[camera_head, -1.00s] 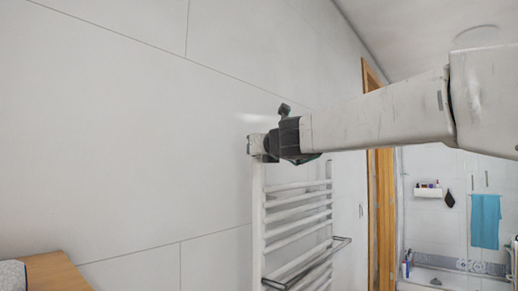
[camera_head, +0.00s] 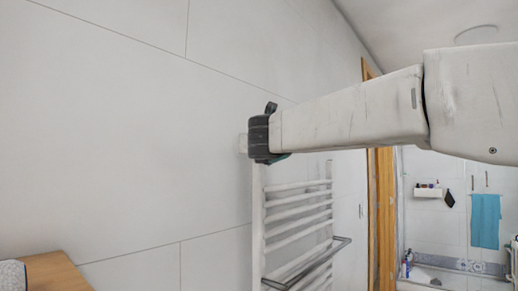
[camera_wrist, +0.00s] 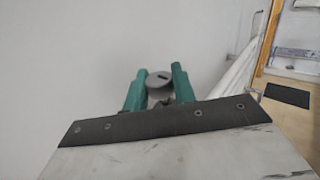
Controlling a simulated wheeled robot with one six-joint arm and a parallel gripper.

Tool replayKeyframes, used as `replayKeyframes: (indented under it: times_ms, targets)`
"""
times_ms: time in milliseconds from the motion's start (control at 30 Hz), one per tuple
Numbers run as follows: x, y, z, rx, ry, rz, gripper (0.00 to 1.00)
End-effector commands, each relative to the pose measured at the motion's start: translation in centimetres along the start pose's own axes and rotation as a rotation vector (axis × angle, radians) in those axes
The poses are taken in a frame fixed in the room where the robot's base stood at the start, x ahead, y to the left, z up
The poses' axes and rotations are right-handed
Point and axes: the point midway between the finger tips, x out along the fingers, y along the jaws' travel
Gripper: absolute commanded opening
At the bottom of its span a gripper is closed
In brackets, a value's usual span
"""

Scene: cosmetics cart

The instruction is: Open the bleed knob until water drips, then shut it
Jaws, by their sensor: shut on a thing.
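The bleed knob (camera_wrist: 160,80) is a small grey round piece with a dark slot on its face, seen in the wrist view. My gripper (camera_wrist: 159,70) has one green finger on each side of the knob and is shut on it. The knob is at the top end of the white ladder-style towel radiator (camera_head: 258,215). In the head view, the dark wrist of my gripper (camera_head: 263,137) covers the radiator's top corner, and the knob is hidden there. I see no water drops in either view.
A plain white tiled wall (camera_head: 130,130) runs close behind the radiator. A metal rail (camera_head: 310,265) sticks out from the radiator lower down. A wooden door frame (camera_head: 380,205) stands to the right. A wooden surface (camera_head: 58,275) is at the lower left.

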Motion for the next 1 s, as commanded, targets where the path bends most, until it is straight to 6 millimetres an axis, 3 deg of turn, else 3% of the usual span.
replayKeyframes:
  times_ms: [67, 100, 167, 533, 1000]
  targets:
    - [0.0, 0.0, 0.1, 0.0, -0.001, 0.001, 0.04]
    - [0.0, 0.0, 0.1, 0.0, -0.001, 0.001, 0.32]
    - [0.0, 0.0, 0.1, 0.0, -0.001, 0.001, 0.47]
    - [-0.6, 0.0, 0.1, 0.001, -0.001, 0.001, 0.47]
    - [-7.4, 0.0, 0.1, 0.001, -0.001, 0.001, 0.47]
